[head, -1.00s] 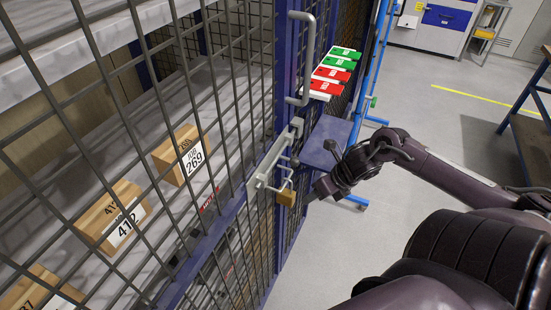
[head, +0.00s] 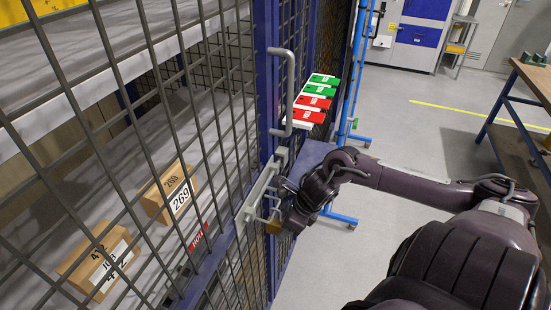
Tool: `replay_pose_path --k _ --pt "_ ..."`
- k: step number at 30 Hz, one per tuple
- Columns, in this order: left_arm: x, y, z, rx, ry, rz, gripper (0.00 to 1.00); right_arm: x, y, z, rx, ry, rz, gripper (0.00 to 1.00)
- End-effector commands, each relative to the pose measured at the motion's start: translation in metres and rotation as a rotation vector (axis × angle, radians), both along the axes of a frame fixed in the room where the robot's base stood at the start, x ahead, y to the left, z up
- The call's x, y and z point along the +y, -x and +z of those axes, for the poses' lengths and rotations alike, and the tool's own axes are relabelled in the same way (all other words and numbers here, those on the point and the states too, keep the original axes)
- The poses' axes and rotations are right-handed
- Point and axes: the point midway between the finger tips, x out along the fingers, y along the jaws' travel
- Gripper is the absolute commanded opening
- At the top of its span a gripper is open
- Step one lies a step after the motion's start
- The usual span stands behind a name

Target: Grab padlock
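A small brass padlock (head: 272,228) hangs at the hasp (head: 262,194) on the blue-framed mesh gate. My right arm comes in from the right, and its gripper (head: 282,222) is at the padlock's right side. The wrist hides the fingertips and part of the padlock's surroundings. I cannot tell whether the fingers are around the padlock, touching it or just beside it. My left gripper is not in view.
A grey pull handle (head: 289,95) stands out from the gate above the hasp. Red and green tags (head: 316,98) lie on a ledge behind. Boxes (head: 170,194) sit behind the mesh. A workbench (head: 530,90) stands at right; floor between is clear.

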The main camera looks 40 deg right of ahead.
Motion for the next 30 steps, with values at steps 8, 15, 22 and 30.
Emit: replay_pose_path --k 8,15,22,30 --pt "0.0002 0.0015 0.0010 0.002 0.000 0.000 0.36 0.0029 -0.0046 -0.0126 0.000 0.000 0.001 0.51" --pt "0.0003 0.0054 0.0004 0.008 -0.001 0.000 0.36 0.0028 -0.0042 -0.0125 0.001 0.000 0.001 0.38" --pt "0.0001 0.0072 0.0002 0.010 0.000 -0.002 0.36 0.0028 -0.0041 -0.0124 0.001 0.000 0.001 0.08" --pt "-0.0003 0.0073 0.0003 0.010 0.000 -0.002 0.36 0.0028 -0.0046 -0.0117 -0.001 -0.001 0.001 0.00"
